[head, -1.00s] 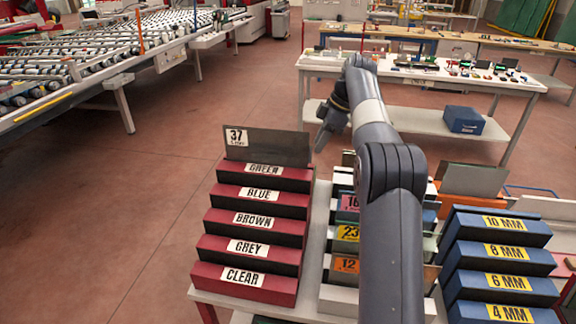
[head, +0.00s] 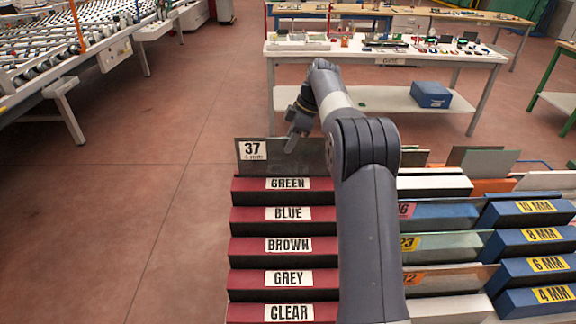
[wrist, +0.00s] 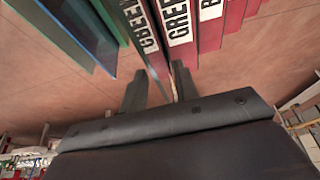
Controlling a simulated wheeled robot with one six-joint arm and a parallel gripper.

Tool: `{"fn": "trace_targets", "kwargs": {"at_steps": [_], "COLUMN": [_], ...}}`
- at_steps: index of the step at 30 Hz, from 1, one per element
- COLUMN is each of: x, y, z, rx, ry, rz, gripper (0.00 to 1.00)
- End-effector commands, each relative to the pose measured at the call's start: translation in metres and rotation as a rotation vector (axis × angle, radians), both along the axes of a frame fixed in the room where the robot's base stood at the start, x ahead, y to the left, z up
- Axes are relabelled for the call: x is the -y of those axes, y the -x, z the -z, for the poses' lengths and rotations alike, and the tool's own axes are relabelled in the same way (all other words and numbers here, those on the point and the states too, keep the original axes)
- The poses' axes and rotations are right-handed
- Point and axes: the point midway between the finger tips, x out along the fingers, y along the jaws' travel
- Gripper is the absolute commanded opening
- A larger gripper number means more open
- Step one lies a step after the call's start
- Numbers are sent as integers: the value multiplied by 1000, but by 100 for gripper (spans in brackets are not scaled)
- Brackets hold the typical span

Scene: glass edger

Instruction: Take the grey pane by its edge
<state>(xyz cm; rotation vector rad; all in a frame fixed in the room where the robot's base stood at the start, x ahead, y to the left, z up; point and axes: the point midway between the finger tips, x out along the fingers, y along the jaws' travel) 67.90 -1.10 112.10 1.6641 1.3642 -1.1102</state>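The grey pane (head: 270,153) stands upright behind the red block marked GREEN at the back of the red rack (head: 285,230). It is dark and see-through, with a white 37 tag at its upper left. My gripper (head: 291,145) is at the pane's upper edge in the head view, pointing down. In the wrist view my gripper (wrist: 160,88) has its two fingers apart, and the thin end of the pane (wrist: 151,68) reaches between them. A gap shows beside the pane, so the fingers do not look closed on it.
Red blocks with colour labels step down in front of the pane. Blue blocks (head: 530,210) with millimetre labels and more panes stand to the right. Blue-green panes (wrist: 70,35) show at the wrist view's upper left.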

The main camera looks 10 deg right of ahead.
Motion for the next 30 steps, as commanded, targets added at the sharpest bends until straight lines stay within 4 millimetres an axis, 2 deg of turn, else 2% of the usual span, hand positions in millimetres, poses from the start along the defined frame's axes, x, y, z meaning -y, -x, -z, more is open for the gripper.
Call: {"fn": "trace_targets", "kwargs": {"at_steps": [3, 7, 15, 26, 30], "x": [-11, -16, -17, -16, -16], "y": [1, -1, -1, -1, -1], "z": [14, 28, 31, 31, 31], "rx": [-5, -3, -1, -1, -1], "ry": [0, 0, 1, 1, 1], "rz": [-2, -1, -1, 0, 0], "gripper": [29, 29, 29, 0, 0]}}
